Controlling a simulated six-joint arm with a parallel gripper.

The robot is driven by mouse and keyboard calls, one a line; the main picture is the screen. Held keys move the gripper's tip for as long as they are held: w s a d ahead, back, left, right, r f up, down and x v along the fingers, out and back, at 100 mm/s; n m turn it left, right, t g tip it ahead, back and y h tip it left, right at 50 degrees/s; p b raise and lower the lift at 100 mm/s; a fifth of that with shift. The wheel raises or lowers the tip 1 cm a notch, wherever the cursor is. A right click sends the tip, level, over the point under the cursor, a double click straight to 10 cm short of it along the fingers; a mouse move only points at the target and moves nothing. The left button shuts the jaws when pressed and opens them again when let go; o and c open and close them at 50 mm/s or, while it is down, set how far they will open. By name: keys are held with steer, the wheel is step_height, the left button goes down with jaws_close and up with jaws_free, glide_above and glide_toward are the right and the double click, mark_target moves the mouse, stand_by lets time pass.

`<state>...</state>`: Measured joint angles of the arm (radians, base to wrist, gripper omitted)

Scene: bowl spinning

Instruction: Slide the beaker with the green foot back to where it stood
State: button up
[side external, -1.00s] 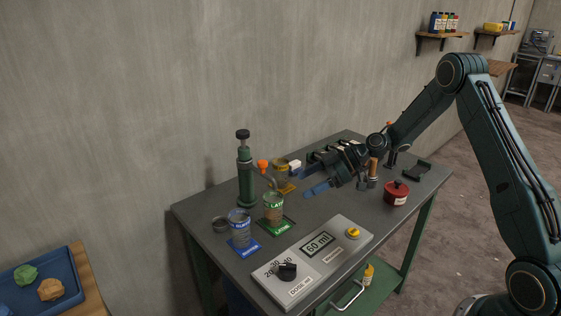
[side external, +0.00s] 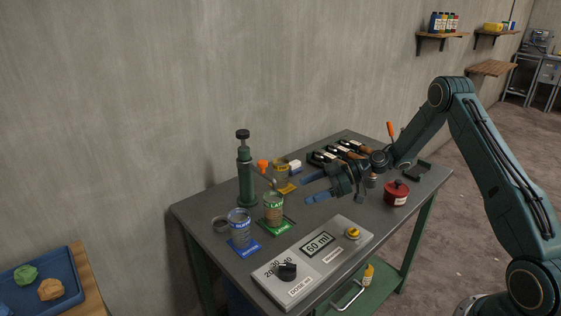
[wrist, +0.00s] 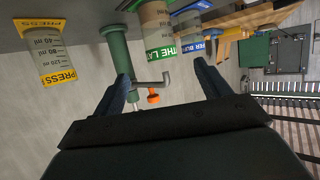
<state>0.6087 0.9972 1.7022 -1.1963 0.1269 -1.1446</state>
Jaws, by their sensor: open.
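The beaker with the green foot (side external: 274,209) stands upright near the dispenser. The beaker with the blue foot (side external: 239,222) stands in front to the left. The beaker with the yellow foot (side external: 281,172) stands behind.
The green dispenser (side external: 246,178) with a bent spout stands just left of the green-footed beaker. A grey dose panel (side external: 313,262) lies along the front edge. A red pot (side external: 396,193) sits right of my gripper. Dark items (side external: 345,152) lie at the back.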

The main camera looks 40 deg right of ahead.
mark_target(268, 205)
steer(key=shift+x, duration=6.8)
steer(key=c, duration=1.2)
